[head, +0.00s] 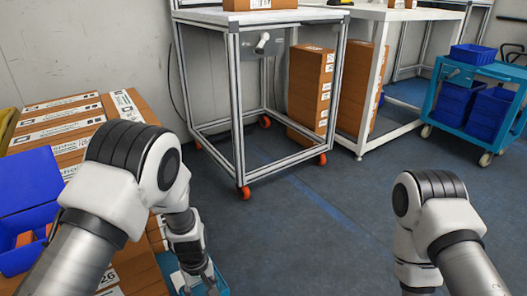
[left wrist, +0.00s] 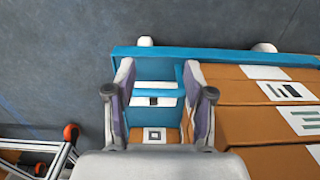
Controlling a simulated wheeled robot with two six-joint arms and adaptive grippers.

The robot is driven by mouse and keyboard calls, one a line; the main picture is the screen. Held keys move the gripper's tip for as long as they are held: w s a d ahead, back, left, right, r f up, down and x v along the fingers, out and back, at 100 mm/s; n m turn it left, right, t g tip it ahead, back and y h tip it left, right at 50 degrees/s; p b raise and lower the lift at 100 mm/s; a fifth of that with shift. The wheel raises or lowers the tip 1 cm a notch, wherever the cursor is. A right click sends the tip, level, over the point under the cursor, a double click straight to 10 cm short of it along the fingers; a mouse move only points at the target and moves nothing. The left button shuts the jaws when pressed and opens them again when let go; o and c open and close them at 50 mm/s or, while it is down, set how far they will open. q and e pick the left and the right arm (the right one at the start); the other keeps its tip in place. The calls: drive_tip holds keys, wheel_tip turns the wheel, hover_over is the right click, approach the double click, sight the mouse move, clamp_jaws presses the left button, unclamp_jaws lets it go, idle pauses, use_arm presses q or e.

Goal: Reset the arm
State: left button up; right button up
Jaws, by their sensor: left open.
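My left arm comes in from the left in the head view and bends down, with its gripper (head: 198,284) at the bottom edge over the blue cart's edge. In the left wrist view the left gripper (left wrist: 158,72) is open. Its two fingers stand apart, and a blue bar and a labelled brown box (left wrist: 155,134) show between them; I see nothing held. My right arm hangs at the lower right of the head view, over open floor; its gripper is outside the picture.
Labelled brown boxes (head: 58,120) and a blue bin (head: 28,185) are at the left. A grey-framed table (head: 258,18) on orange casters stands ahead, with tall boxes (head: 312,88) beside it. A blue cart (head: 487,69) with bins is at the far right. The middle floor is clear.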

use_arm(q)
drive_tip(key=s+a+f+m+g+p, duration=0.15)
drive_tip(key=s+a+f, duration=0.3)
drive_tip(key=s, duration=0.95)
drive_tip(key=s+a+f+m+g, duration=0.1)
drive_tip(key=s+a+f+m, duration=0.3)
drive_tip(key=s, duration=0.9)
wheel_tip(320, 180, up, 40)
drive_tip(key=w+t+p, duration=0.2)
drive_tip(key=p, duration=3.5)
drive_tip(key=shift+a+m+t+p, duration=0.3)
drive_tip(key=shift+a+m+t, duration=0.05)
drive_tip(key=shift+m, duration=0.1)
